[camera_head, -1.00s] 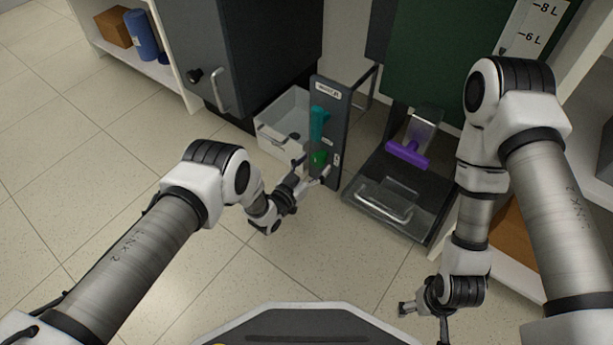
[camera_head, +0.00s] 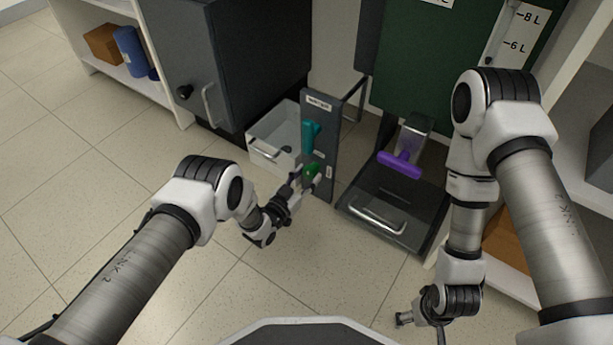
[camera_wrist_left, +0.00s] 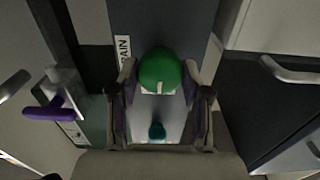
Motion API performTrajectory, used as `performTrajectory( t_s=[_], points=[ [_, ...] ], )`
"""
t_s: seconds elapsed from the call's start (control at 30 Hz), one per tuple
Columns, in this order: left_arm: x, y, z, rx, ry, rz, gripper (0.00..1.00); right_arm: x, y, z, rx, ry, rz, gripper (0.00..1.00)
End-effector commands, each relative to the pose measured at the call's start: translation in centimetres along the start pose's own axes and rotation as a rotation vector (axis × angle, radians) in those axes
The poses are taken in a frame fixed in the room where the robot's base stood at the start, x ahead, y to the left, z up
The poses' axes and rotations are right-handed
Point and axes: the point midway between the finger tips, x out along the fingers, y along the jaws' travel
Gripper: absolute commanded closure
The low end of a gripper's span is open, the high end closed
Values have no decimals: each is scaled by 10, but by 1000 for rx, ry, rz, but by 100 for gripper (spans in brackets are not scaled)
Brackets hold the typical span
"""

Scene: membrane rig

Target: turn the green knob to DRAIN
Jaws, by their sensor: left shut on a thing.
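The green knob (camera_head: 311,171) is low on a dark upright panel (camera_head: 329,137), below a teal handle (camera_head: 311,136). My left gripper (camera_head: 305,178) is shut on the knob, fingers on both sides. In the left wrist view the round green knob (camera_wrist_left: 158,70) sits between the fingertips of my left gripper (camera_wrist_left: 158,88). A pale mark on its rim points toward the teal handle (camera_wrist_left: 157,131). The DRAIN label (camera_wrist_left: 122,52) is left of the knob there, apart from the mark. My right gripper (camera_head: 421,322) hangs low at the right, fingers apart, empty.
A clear bin (camera_head: 262,152) stands left of the panel. A dark tray with a metal handle (camera_head: 378,218) and a purple T-handle (camera_head: 400,164) are to the right. A dark cabinet (camera_head: 235,75) is behind left. The floor in front is open.

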Motion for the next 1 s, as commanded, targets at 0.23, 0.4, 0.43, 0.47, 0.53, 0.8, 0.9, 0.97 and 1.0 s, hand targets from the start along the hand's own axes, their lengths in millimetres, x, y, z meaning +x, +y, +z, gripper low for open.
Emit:
performTrajectory(
  t_s=[0.23,0.4,0.43,0.47,0.53,0.8,0.9,0.97,1.0],
  points=[
    [0,0,0,0,1,0,83,0,0,0,0,0,0,21],
    [0,0,0,53,1,0,83,1,0,0,0,0,0,21],
    [0,0,0,94,1,0,83,1,0,0,0,0,0,21],
    [0,0,0,143,1,0,83,2,0,0,0,0,0,21],
    [0,0,0,246,1,0,83,2,0,0,0,0,0,21],
    [0,0,-1,311,1,0,83,2,0,0,0,0,0,21],
    [0,0,-1,311,1,0,83,2,0,0,0,0,0,21],
    [0,0,0,340,1,-1,83,3,0,0,0,0,0,21],
    [1,0,0,388,1,-1,83,3,0,0,0,0,0,21]
  ],
)
